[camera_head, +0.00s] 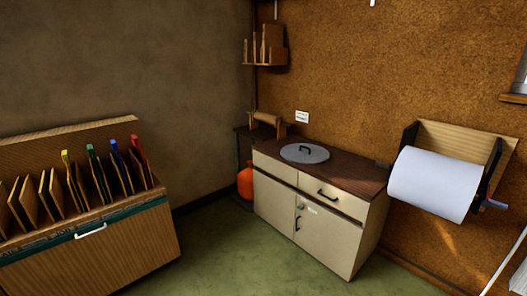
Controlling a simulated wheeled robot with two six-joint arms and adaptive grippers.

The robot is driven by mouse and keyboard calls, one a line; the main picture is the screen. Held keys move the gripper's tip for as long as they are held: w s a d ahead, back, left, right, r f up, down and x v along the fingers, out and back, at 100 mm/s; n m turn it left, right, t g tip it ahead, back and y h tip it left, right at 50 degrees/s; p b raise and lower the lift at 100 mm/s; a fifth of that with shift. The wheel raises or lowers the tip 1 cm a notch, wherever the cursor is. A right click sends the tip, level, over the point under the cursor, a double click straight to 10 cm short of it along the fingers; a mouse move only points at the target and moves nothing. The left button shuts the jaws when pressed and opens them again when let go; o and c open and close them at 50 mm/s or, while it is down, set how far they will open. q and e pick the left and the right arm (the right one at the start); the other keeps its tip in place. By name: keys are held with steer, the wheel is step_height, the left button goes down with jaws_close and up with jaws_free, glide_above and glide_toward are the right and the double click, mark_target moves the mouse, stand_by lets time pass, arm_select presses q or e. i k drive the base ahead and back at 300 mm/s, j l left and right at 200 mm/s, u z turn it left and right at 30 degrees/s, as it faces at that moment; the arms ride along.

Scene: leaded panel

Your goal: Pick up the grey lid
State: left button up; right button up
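Neither of my grippers shows in the head view.
A wooden rack (90,255) with upright boards and coloured handles stands at left. A paper roll (435,184) hangs on the right wall. An orange container (245,183) sits left of the cabinet. Green floor (215,250) between rack and cabinet is clear.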

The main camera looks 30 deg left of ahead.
mark_target(301, 154)
steer(key=i+j+u, duration=0.5)
steer(key=i+j, duration=0.2)
steer(key=i+j+u, duration=0.3)
steer(key=i, duration=0.2)
steer(key=i+u, duration=0.25)
steer(key=i, duration=0.2)
